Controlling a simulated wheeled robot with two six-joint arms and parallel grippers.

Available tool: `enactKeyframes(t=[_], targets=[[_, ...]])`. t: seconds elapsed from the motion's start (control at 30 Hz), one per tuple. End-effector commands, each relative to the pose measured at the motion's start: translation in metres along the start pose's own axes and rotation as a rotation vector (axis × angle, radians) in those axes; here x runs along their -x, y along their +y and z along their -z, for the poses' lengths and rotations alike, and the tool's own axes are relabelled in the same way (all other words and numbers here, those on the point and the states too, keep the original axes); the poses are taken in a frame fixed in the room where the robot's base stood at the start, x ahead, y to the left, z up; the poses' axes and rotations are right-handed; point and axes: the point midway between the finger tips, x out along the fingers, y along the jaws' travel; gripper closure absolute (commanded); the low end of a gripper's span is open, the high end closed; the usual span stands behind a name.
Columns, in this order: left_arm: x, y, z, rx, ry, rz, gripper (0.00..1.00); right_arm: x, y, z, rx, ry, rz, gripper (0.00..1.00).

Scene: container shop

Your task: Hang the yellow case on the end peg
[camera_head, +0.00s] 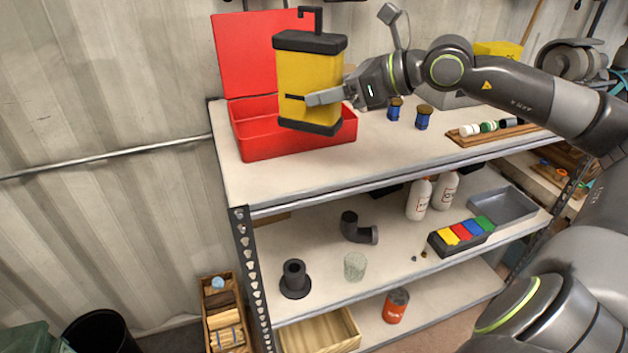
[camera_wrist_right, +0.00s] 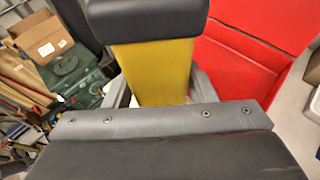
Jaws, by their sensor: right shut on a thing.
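The yellow case (camera_head: 308,78) is upright, with black caps at top and bottom and a dark hook (camera_head: 312,16) on top. My right gripper (camera_head: 322,97) is shut on its body and holds it up in front of the open red box. In the right wrist view the case (camera_wrist_right: 155,72) stands between the fingers of my right gripper (camera_wrist_right: 158,88), its top cap nearest the upper edge. I cannot make out the end peg; only cut-off parts of wall fittings show at the top edge. My left gripper is out of view.
The red box (camera_head: 285,147) stands on the shelf's top board (camera_head: 270,182), lid raised behind the case. Two blue-bodied pieces (camera_head: 423,118) and a wooden rack (camera_head: 500,131) stand to its right. The lower boards hold bottles, pipe parts and a tray (camera_head: 502,204).

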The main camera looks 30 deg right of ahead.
Motion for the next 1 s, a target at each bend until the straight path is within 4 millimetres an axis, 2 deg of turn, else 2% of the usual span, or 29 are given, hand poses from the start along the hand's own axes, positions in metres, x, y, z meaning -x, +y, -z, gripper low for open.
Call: enactKeyframes(t=[0.17, 0.4, 0.67, 1.0], targets=[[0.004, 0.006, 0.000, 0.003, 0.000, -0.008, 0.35, -0.004, -0.004, 0.007, -0.010, 0.000, 0.015, 0.87], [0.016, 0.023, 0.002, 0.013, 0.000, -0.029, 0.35, -0.018, -0.003, 0.041, -0.013, -0.002, 0.013, 0.87], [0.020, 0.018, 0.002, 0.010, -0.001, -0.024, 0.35, -0.024, -0.003, 0.057, -0.010, -0.003, 0.014, 0.87], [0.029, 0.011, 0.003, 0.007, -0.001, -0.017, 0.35, -0.037, -0.003, 0.088, -0.010, -0.003, 0.015, 0.87]])
